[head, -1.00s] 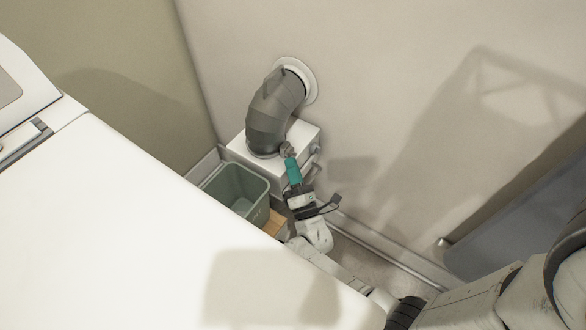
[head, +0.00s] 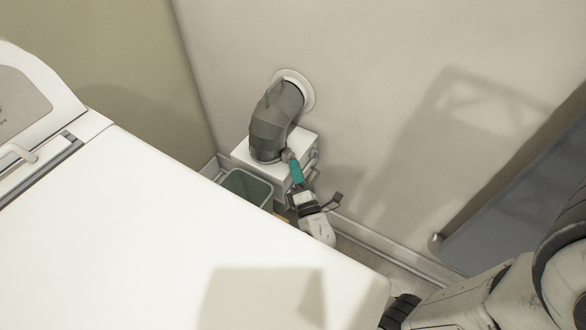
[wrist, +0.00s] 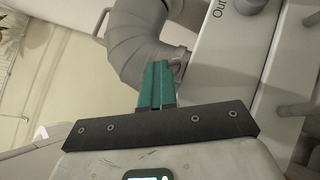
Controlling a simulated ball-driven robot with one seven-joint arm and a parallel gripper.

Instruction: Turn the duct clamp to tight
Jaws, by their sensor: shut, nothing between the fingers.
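The grey segmented duct (head: 275,122) bends from the wall down to the top of a white box (head: 303,143). The clamp (head: 266,158) shows as a thin band around the duct's lower end; its tight or loose setting cannot be read. My gripper (head: 291,156), with teal fingers, is shut and empty, its tips beside the duct's lower end at the right. In the wrist view the shut fingers (wrist: 158,72) point at the duct (wrist: 138,38), in front of its end at the box. Whether they touch the clamp cannot be told.
A large white appliance (head: 150,230) fills the left foreground and hides part of a green bin (head: 248,187) beside the box. The wall (head: 400,60) stands close behind the duct.

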